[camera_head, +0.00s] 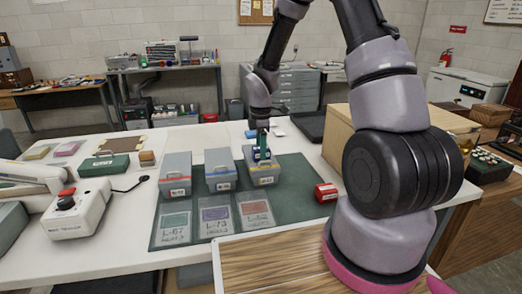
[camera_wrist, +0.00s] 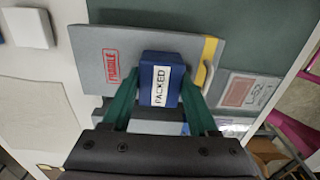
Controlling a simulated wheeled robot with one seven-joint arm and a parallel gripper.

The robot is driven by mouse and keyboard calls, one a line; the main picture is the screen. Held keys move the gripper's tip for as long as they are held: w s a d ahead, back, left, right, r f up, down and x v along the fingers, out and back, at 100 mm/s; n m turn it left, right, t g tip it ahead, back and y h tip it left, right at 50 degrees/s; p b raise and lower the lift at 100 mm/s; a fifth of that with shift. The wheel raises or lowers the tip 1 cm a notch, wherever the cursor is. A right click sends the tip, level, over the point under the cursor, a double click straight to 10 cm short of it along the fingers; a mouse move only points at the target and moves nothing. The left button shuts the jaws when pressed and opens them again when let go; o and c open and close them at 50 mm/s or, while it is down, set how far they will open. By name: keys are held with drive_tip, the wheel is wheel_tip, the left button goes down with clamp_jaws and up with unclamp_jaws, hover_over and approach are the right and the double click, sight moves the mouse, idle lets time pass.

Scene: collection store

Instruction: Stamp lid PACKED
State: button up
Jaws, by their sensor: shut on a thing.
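My gripper (camera_head: 262,150) is over the rightmost of three grey boxes in the head view, shut on a blue stamp. In the wrist view the green fingers of my gripper (camera_wrist: 160,92) hold the blue stamp (camera_wrist: 161,72), whose white label reads PACKED. Below it is the grey lid (camera_wrist: 120,45) of that box (camera_head: 264,178), with a red FRAGILE mark (camera_wrist: 111,67) near its left side and a yellow strip along its right edge. The stamp hides part of the lid. I cannot tell whether the stamp touches it.
Two more lidded grey boxes, the left (camera_head: 177,178) and middle (camera_head: 220,172), stand on the green mat (camera_head: 290,215). Label cards (camera_head: 214,220) lie in front. A red block (camera_head: 326,192) sits at the mat's right. A wooden box (camera_head: 350,125) stands behind right.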

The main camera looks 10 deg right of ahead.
drive_tip(key=shift+r, duration=3.5)
